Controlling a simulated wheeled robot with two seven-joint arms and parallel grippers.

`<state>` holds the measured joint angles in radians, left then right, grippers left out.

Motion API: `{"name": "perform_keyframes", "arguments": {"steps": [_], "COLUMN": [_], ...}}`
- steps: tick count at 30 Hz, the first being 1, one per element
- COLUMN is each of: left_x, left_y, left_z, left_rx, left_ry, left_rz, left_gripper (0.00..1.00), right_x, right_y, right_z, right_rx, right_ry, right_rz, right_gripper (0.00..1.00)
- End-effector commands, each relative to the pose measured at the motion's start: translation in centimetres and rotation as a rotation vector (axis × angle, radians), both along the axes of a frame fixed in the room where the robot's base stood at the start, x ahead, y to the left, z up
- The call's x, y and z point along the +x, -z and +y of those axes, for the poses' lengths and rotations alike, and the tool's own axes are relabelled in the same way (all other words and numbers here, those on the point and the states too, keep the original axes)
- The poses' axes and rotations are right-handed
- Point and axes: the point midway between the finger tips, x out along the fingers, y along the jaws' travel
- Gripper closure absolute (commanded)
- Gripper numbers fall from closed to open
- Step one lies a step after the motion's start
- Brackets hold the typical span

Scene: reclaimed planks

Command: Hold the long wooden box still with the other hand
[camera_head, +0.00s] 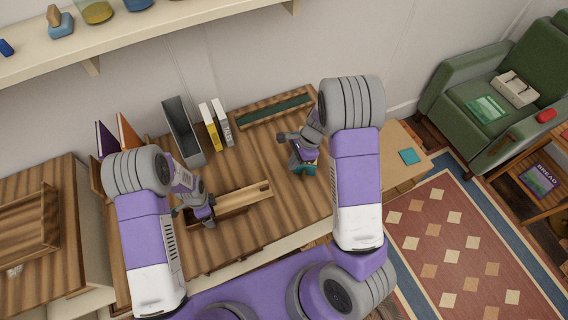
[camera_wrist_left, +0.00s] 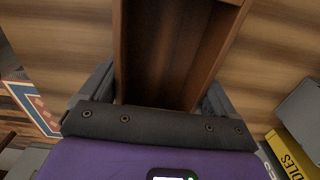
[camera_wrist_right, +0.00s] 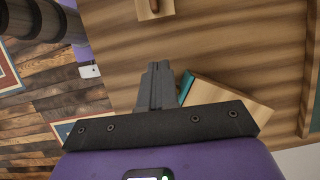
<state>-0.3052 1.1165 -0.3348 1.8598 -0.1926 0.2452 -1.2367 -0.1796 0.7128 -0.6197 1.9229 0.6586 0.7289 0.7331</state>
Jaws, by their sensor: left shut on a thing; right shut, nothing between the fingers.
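The long wooden box (camera_head: 244,201) is a narrow brown open-topped trough, lying at a slant on the plank-topped desk. My left gripper (camera_head: 204,212) is shut on its left end. In the left wrist view the box (camera_wrist_left: 178,50) runs away from between the fingers, which hide its near end. My right gripper (camera_head: 292,150) is shut and empty, to the right of the box and apart from it. In the right wrist view its closed fingers (camera_wrist_right: 155,75) point toward a small brown wooden piece at the top edge, which may be the box's far end.
A pale wooden block with a teal side (camera_wrist_right: 212,92) lies close beside my right fingers. A green-lined wooden tray (camera_head: 275,109) lies at the back. A grey holder (camera_head: 184,130), yellow book (camera_head: 210,128) and pale book (camera_head: 223,122) stand behind the box. The desk in front is clear.

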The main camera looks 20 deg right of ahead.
Motion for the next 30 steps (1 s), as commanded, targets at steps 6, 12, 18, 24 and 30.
{"name": "perform_keyframes", "arguments": {"steps": [6, 12, 18, 24, 30], "left_x": [0.0, 0.0, 0.0, 0.0, 0.0], "left_y": [0.0, 0.0, 0.0, 0.0, 0.0], "left_z": [0.0, 0.0, 0.0, 0.0, 0.0], "left_rx": [0.000, 0.000, 0.000, 0.000, 0.000], "left_ry": [0.000, 0.000, 0.000, 0.000, 0.000], "left_rz": [-0.001, -0.001, 0.000, 0.000, 0.000], "left_gripper": [0.49, 0.49, 0.49, 0.49, 0.49], "right_x": [-0.2, 0.0, 0.0, 0.0, 0.0], "right_y": [4.6, 7.0, 7.0, 7.0, 7.0], "right_z": [1.8, 4.1, 6.3, 6.9, 6.8], "right_rx": [0.000, 0.001, -0.001, -0.001, -0.001], "right_ry": [-0.004, -0.007, -0.006, -0.004, -0.004], "right_rz": [0.006, -0.001, 0.000, -0.001, -0.001], "right_gripper": [1.00, 1.00, 1.00, 1.00, 1.00]}}
